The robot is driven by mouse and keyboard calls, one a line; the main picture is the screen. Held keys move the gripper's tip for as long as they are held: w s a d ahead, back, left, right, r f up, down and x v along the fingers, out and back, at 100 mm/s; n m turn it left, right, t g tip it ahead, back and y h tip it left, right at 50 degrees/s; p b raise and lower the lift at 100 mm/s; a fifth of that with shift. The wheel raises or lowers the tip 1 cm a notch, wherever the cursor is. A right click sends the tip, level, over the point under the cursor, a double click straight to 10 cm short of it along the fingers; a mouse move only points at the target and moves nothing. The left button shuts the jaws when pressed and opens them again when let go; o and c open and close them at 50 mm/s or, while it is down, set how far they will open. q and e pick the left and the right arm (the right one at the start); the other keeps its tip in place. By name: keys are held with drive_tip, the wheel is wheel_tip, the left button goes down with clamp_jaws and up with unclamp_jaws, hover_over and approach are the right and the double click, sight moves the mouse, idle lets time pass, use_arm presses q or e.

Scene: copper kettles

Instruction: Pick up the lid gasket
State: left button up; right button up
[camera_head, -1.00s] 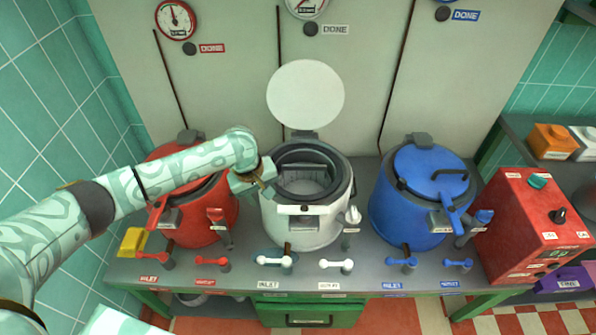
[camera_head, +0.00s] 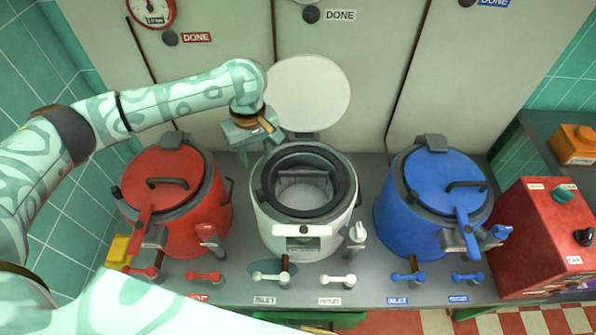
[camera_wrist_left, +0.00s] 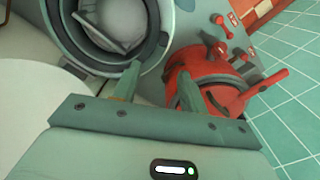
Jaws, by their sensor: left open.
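The white kettle (camera_head: 290,232) stands open in the middle of the bench, its round white lid (camera_head: 318,95) tipped up behind it. A dark ring (camera_head: 350,190) lines the kettle's mouth. It also shows in the left wrist view (camera_wrist_left: 155,42). I cannot tell for sure whether this ring is the lid gasket. My left gripper (camera_head: 270,137) is open and empty, above and behind the kettle's left rim, close to the lid's lower left edge. In the left wrist view its two fingers (camera_wrist_left: 155,88) are apart with nothing between them. My right gripper is not in view.
A closed red kettle (camera_head: 180,225) stands to the left and a closed blue kettle (camera_head: 420,220) to the right. Red, white and blue valve handles line the bench's front edge. A red control box (camera_head: 535,245) stands at the right. A yellow block (camera_head: 117,250) sits at the left.

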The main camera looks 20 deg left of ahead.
use_arm(q)
drive_tip(key=b, duration=0.4)
hover_over(260, 192)
drive_tip(key=f, duration=0.9)
drive_tip(key=shift+w+d+f, duration=0.15)
drive_tip(key=shift+d+f, duration=0.1)
drive_tip(key=shift+f, duration=0.45)
drive_tip(key=f+b, duration=0.2)
drive_tip(key=f, duration=0.1)
drive_tip(key=f+b, duration=0.1)
drive_tip(key=f, duration=0.1)
drive_tip(key=shift+a+f, duration=0.1)
drive_tip(key=shift+a, duration=0.25)
drive_tip(key=shift+r, duration=0.2)
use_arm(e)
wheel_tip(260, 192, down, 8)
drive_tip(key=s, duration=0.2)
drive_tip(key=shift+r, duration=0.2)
use_arm(q)
drive_tip(key=shift+s, duration=0.2)
clamp_jaws()
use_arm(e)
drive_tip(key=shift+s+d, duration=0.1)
